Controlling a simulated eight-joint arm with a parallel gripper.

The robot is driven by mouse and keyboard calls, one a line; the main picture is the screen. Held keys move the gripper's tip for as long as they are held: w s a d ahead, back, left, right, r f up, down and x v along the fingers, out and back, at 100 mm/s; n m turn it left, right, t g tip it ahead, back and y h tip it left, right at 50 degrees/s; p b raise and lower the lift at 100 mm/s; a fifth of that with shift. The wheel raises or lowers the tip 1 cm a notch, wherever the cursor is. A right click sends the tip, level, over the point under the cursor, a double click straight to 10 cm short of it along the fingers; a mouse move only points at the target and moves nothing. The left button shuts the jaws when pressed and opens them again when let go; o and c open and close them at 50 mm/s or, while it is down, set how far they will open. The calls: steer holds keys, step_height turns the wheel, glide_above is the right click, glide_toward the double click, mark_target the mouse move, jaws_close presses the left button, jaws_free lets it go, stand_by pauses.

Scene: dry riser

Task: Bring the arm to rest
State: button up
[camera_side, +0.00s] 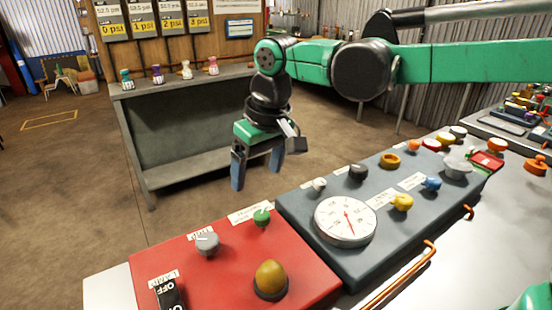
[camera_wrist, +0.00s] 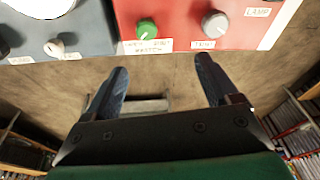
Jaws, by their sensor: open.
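My gripper (camera_side: 256,172) hangs from my green arm, fingers pointing down, in the side view. Its two dark blue fingers are apart with nothing between them. It is in the air beyond the far edge of the control panels, over the brown floor. In the wrist view my gripper (camera_wrist: 163,85) is also open and empty. The red panel (camera_side: 228,265) and the grey panel (camera_side: 300,245) lie nearby, with a green knob (camera_side: 262,217) close to the red panel's far edge. The fingertips look apart from the panels.
The grey panel carries a dial gauge (camera_side: 345,221) and several coloured knobs. The red panel has a grey knob (camera_side: 207,243), a yellow dome (camera_side: 271,280) and a black switch (camera_side: 170,295). A grey bench (camera_side: 190,130) with several small valves stands behind. Open floor (camera_side: 70,190) lies left.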

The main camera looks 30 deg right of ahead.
steer(key=s+d+t, duration=0.1)
steer(key=s+d, duration=0.2)
steer(key=d, duration=0.1)
steer(key=s+d+f+m+t, duration=0.1)
steer(key=s+d+t, duration=0.1)
steer(key=d, duration=0.3)
steer(key=s+d+f+m+t, duration=0.1)
steer(key=s+d, duration=0.3)
steer(key=shift+s+d+f+t+h, duration=0.15)
steer(key=shift+s+d+t+h, duration=0.15)
steer(key=shift+s+d, duration=0.1)
steer(key=shift+s+d+f, duration=0.2)
steer(key=shift+d+f, duration=0.1)
steer(key=shift+a, duration=0.15)
steer(key=w+a+r+n+g+y, duration=0.2)
steer(key=w+a+n, duration=0.45)
steer(key=a, duration=0.35)
steer(key=n+g+y, duration=0.1)
steer(key=n+g, duration=0.1)
steer(key=n, duration=0.2)
glide_above(209, 240)
steer(key=s+d, duration=0.2)
steer(key=shift+m, duration=0.25)
steer(key=f, duration=0.4)
steer(key=shift+w+d, duration=0.1)
steer(key=shift+w, duration=0.1)
steer(key=shift+a+f, duration=0.2)
steer(key=shift+x, duration=2.65)
